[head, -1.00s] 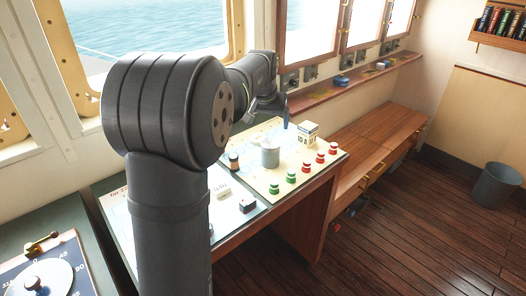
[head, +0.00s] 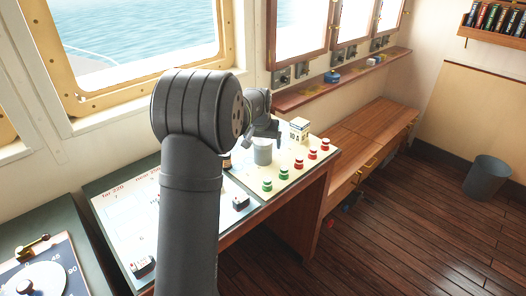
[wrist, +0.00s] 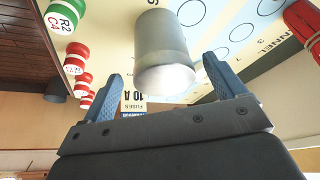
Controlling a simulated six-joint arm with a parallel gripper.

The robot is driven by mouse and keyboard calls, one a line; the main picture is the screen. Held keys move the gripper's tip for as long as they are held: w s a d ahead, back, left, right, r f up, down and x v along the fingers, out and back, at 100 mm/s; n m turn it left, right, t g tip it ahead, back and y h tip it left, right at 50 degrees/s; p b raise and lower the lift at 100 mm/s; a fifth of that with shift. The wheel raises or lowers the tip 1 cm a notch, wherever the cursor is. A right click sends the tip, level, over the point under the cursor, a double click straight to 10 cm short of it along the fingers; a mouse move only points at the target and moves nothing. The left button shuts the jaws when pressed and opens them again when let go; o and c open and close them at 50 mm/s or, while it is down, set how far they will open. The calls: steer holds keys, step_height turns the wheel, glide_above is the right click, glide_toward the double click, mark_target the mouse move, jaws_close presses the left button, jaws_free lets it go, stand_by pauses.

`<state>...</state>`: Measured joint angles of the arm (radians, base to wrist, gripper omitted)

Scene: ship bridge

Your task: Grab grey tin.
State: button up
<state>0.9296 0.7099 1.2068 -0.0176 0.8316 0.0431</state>
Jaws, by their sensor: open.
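The grey tin (head: 262,152) is a plain cylinder standing on the cream chart panel (head: 285,172) of the console. In the wrist view the tin (wrist: 165,42) shows large at upper centre, with its bright end toward my gripper. My gripper (wrist: 163,68) is open, its two blue fingers on either side of that end. I see a gap between the tin and each finger, and it is not held. In the head view my gripper (head: 264,138) is just above and behind the tin, partly hidden by my arm.
A cream fuse box (head: 299,130) stands behind and right of the tin; it also shows in the wrist view (wrist: 133,104). Several red (head: 299,163) and green (head: 267,186) banded pieces stand along the panel's front edge. A dark small block (head: 240,202) lies nearer.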

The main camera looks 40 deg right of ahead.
steer(key=x, duration=0.4)
steer(key=shift+w+a, duration=0.1)
steer(key=shift+c, duration=0.5)
steer(key=c, duration=1.1)
steer(key=shift+r, duration=0.1)
